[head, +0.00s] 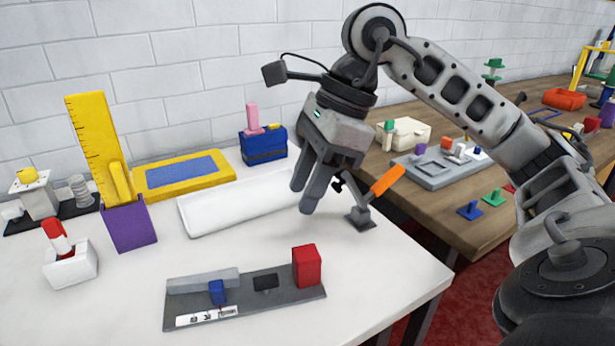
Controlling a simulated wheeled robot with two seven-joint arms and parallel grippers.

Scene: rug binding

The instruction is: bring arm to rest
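My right arm comes in from the right, and its gripper (304,198) hangs over the white table (380,285), fingers pointing down. The fingertips are close together in the picture, seen at an angle, so I cannot tell if they are shut or a little apart. Nothing shows between them. The gripper is in front of the right end of a white tray (232,208) and left of a stand with an orange lever (386,181). My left gripper is not in view.
A grey fixture (250,300) with a red block (306,266) lies at the table's front. A purple holder (128,226), yellow-framed blue pad (183,175) and blue box (263,147) stand at left and back. A wooden table (460,220) with several parts is at right.

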